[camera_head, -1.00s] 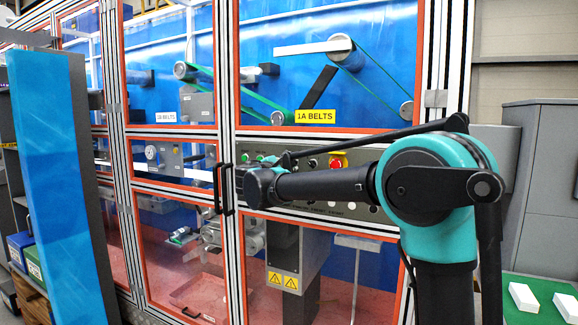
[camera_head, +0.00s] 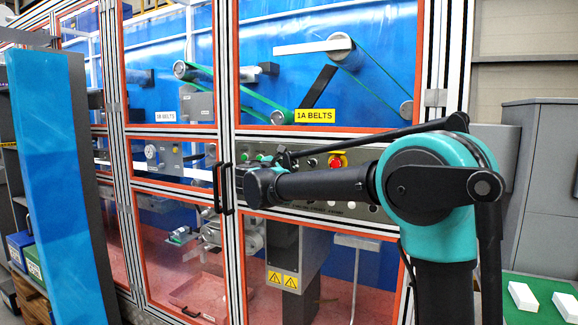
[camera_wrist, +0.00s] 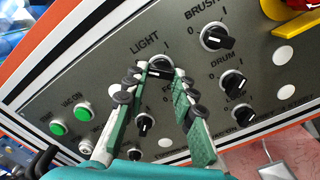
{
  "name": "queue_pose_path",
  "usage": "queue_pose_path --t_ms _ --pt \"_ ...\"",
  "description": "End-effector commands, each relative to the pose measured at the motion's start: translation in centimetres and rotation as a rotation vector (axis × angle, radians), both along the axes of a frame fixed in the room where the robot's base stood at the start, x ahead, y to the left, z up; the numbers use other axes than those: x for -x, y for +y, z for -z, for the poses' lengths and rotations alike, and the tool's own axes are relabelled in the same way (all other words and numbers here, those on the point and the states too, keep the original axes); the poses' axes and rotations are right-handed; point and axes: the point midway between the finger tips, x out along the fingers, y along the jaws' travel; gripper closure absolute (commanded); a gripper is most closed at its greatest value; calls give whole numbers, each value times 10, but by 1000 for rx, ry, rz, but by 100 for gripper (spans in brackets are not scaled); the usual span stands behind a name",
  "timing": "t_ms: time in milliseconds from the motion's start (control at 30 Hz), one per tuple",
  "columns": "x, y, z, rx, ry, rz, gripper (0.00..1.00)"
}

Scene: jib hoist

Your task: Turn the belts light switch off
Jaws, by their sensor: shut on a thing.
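The light switch (camera_wrist: 160,65) is a black rotary knob on a pale round base, under the word LIGHT on the grey-green control panel in the wrist view. My gripper (camera_wrist: 159,72) is shut on this knob, with a fingertip at each side of it. The fingers partly cover the knob, and I cannot tell which mark it points to. In the head view the panel (camera_head: 330,207) sits in the machine's front, and my arm hides the switch. A yellow sign reading 1A BELTS (camera_head: 314,117) is on the window above.
The brush knob (camera_wrist: 217,37) and drum knob (camera_wrist: 233,82) are close on the right. Another knob (camera_wrist: 144,124) lies below, between my fingers. Green buttons (camera_wrist: 72,120) are at left. A red emergency button (camera_head: 337,160) and a door handle (camera_head: 222,188) flank my forearm.

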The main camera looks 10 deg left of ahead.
Motion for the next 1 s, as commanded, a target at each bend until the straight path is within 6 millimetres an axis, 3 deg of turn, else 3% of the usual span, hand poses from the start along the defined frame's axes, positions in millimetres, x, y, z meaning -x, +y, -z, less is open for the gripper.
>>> queue_pose_path --t_ms 33,67,200,633,1000 --pt "0 0 1 0 1 0 100" --pt "0 0 1 0 1 0 72" --pt "0 0 1 -1 1 0 55" --pt "9 4 0 -1 0 -1 53" --pt "75 28 0 -1 0 -4 53"
